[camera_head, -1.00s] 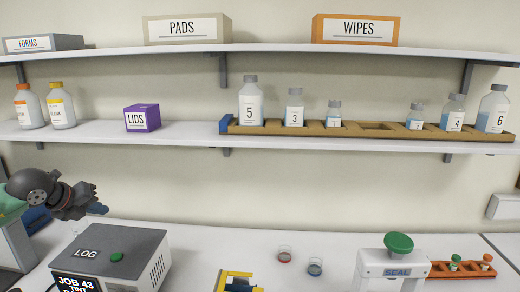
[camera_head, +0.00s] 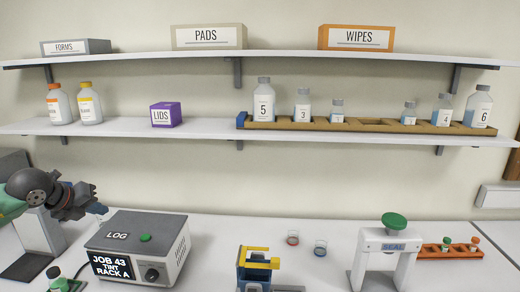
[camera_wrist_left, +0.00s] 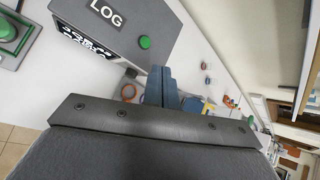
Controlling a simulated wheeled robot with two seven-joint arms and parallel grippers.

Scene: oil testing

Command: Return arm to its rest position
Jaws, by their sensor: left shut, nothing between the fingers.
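My left gripper (camera_head: 98,208) comes in from the left edge in the head view, above the bench and to the left of the LOG box. Its fingers are shut with nothing between them; in the left wrist view the closed fingers (camera_wrist_left: 161,87) show at the middle. The grey LOG box (camera_head: 140,246) with a green button and a dark JOB 43 screen stands on the bench, apart from the gripper. It also shows in the left wrist view (camera_wrist_left: 165,22). My right gripper is in neither view.
The bench holds a yellow and blue device (camera_head: 257,268), small cups (camera_head: 292,238), a SEAL press (camera_head: 386,248) and an orange rack (camera_head: 450,251). Above, a shelf (camera_head: 200,128) carries bottles, a purple LIDS box (camera_head: 166,115) and a wooden rack (camera_head: 350,125).

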